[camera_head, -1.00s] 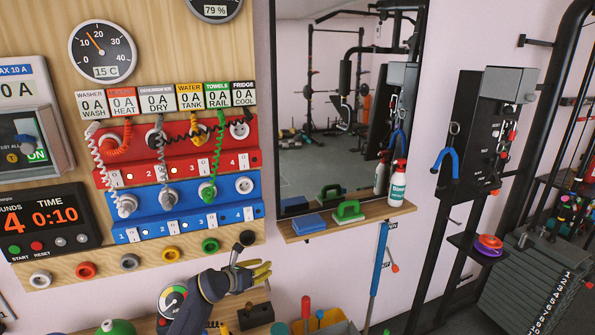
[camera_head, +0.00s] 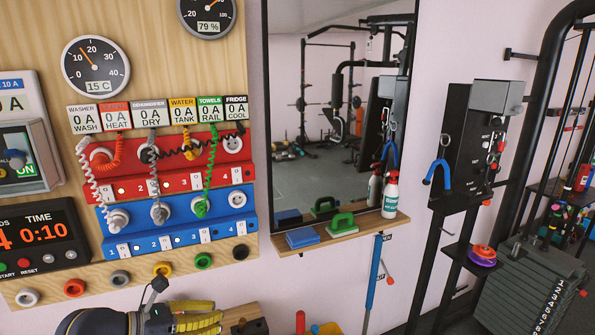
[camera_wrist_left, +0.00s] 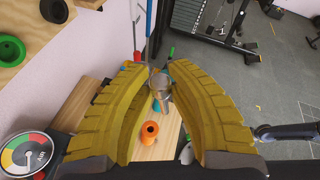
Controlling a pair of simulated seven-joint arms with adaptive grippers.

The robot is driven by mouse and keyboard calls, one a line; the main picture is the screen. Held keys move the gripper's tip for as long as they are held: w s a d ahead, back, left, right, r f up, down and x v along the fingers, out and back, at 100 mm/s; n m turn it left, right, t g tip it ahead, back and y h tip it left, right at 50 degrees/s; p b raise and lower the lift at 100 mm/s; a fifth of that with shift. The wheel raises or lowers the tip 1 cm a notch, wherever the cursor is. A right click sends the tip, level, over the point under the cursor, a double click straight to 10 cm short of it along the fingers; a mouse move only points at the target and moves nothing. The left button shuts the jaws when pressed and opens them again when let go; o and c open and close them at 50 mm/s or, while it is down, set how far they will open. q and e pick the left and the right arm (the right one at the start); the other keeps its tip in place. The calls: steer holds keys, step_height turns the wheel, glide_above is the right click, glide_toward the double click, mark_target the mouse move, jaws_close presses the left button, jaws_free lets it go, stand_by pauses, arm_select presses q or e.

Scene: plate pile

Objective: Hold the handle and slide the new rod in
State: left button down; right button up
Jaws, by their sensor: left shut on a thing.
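My left gripper (camera_head: 215,318) is at the bottom edge of the head view, with yellow fingers pointing right, partly cut off. In the left wrist view its fingers (camera_wrist_left: 158,70) close around a small grey-brown piece (camera_wrist_left: 160,84); I cannot tell whether this is the handle or the rod. A blue pole (camera_head: 374,272) stands upright below the wall shelf, with a red-tipped piece (camera_head: 386,270) beside it. Neither is clearly a handle or rod for the task. My right gripper is not in view.
A round gauge (camera_wrist_left: 28,154) is at lower left. The shelf (camera_head: 340,234) holds a blue block, a green handled block and a bottle.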

arm_select(q)
steer(key=w+d+r+m+g+y, duration=0.2)
steer(key=w+d+r+g, duration=0.1)
steer(key=d+r, duration=0.4)
steer(key=w+d+r+m+g+y, duration=0.2)
steer(key=d+r+m+g, duration=0.15)
steer(key=r, duration=0.55)
steer(key=s+a+f+n+y, duration=0.1)
steer(key=a+f, duration=0.2)
steer(key=s+a+f+n+y, duration=0.1)
steer(key=s+a+f+y, duration=0.1)
steer(key=a+f, duration=0.1)
steer(key=s+a+f+n+y, duration=0.1)
steer(key=a+f+n+y, duration=0.1)
steer(key=a+f, duration=0.2)
steer(key=shift+s+f, duration=0.1)
steer(key=shift+s, duration=0.05)
steer(key=shift+s+a+n+g+y, duration=0.3)
steer(key=shift+s+g+y, duration=0.2)
steer(key=shift+y, duration=0.3)
steer(key=shift+r+y, duration=0.3)
steer(key=shift+r, duration=0.45)
